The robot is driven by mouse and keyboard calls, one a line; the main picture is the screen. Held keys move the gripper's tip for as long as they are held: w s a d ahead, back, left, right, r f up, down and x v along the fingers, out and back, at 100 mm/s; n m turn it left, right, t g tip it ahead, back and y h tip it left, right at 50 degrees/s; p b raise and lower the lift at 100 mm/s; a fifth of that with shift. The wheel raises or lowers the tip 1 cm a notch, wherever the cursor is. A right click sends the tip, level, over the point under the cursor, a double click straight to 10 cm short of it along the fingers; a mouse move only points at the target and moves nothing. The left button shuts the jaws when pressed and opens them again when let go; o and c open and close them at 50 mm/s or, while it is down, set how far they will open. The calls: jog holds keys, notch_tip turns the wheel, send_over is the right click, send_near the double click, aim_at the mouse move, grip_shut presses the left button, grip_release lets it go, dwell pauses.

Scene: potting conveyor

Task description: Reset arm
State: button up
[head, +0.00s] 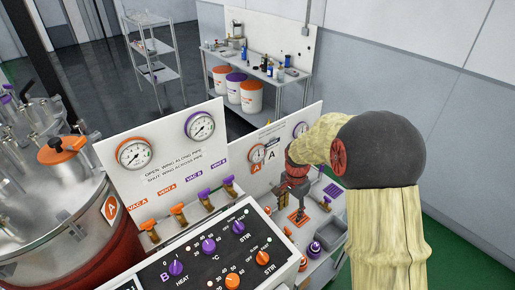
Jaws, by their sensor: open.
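My arm comes in from the lower right, bends at a dark round joint and reaches left over the bench. My gripper (295,205) is small in the head view and points down. It is open, and I see nothing held in it. It hangs over or near an orange-edged square (298,217) on the bench top. I cannot tell the height of its tips above the square.
A gauge panel (160,160) with orange and purple valves stands left of my gripper. A control box (225,250) with knobs is in front. A metal tank (50,200) fills the left. A grey tray (328,235) lies right of my gripper.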

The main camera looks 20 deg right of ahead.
jog(key=s+a+r+n+t+b, duration=0.1)
jog(key=s+a+r+n, duration=0.2)
jog(key=s+r, duration=0.35)
jog(key=s+a+r+n+t+b, duration=0.1)
jog(key=s+a+r+n+t, duration=0.2)
jog(key=r, duration=0.6)
jog(key=s+a+r+n+b, duration=0.1)
jog(key=s+a+r+n, duration=0.1)
jog(key=s, duration=0.5)
jog(key=s+a+r+n+t+b, duration=0.1)
jog(key=s+a+r+n, duration=0.1)
jog(key=s+n, duration=0.3)
jog(key=shift+s+a+r+n+t, duration=0.3)
jog(key=shift+s+r, duration=0.3)
jog(key=shift+s, duration=0.5)
